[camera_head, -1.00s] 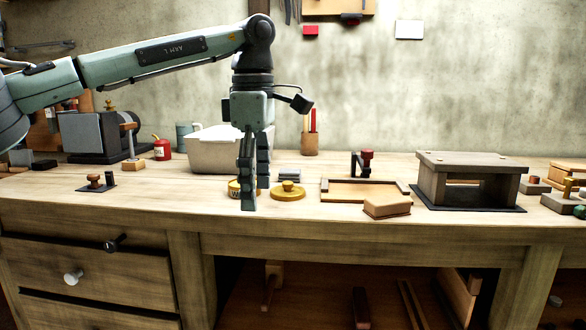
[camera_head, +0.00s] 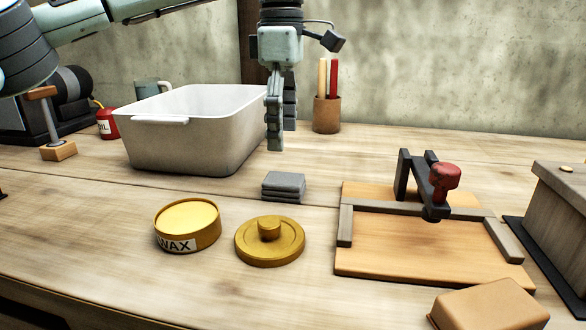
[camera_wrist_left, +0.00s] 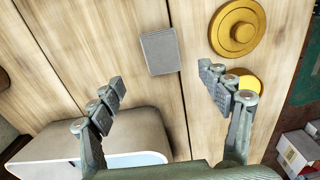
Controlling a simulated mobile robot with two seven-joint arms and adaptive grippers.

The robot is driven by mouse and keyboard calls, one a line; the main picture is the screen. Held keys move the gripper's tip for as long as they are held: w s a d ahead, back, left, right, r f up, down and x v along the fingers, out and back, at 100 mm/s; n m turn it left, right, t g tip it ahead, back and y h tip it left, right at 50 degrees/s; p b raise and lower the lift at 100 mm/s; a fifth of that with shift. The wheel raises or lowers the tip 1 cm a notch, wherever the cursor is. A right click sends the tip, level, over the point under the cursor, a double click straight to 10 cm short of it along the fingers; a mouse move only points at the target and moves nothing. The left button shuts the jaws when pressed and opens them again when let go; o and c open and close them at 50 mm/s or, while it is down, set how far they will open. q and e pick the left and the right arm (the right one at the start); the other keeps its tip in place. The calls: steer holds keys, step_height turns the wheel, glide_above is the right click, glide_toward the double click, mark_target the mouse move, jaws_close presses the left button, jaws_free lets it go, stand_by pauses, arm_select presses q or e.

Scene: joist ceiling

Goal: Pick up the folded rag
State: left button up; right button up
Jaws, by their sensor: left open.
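The folded rag (camera_head: 284,187) is a small grey stack of cloth layers lying flat on the bench, between the white bin and the brass lid. In the left wrist view the rag (camera_wrist_left: 160,51) is a grey rectangle beyond the fingertips, roughly centred between them. My left gripper (camera_head: 281,140) hangs pointing down above and behind the rag in the head view, clear of it. In the left wrist view its fingers (camera_wrist_left: 162,84) are spread wide with nothing between them. My right gripper is out of view.
A white bin (camera_head: 190,148) stands left of the rag. A wax tin (camera_head: 188,225) and a knobbed brass lid (camera_head: 270,242) lie in front. A wooden fixture with a red-knobbed clamp (camera_head: 440,182) is at right. A pencil cup (camera_head: 327,114) stands behind.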

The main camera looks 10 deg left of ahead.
mark_target(284, 177)
arm_select(q)
steer(key=shift+w+f, duration=0.15)
steer(key=shift+f, duration=0.5)
steer(key=f, duration=0.6)
steer(key=shift+s+f+p, duration=0.15)
steer(key=shift+s+p, duration=0.1)
steer(key=shift+p, duration=0.1)
steer(key=c, duration=1.2)
steer(key=shift+o, duration=0.2)
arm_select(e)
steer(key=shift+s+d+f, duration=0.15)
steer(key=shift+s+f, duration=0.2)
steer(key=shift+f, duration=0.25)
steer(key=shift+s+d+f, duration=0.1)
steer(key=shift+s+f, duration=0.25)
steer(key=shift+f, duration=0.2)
arm_select(q)
step_height(284, 177, up, 4)
steer(key=shift+d+r, duration=0.1)
steer(key=s+a+r, duration=0.6)
steer(key=a+r, duration=0.1)
steer(key=a, duration=0.3)
steer(key=shift+s, duration=0.1)
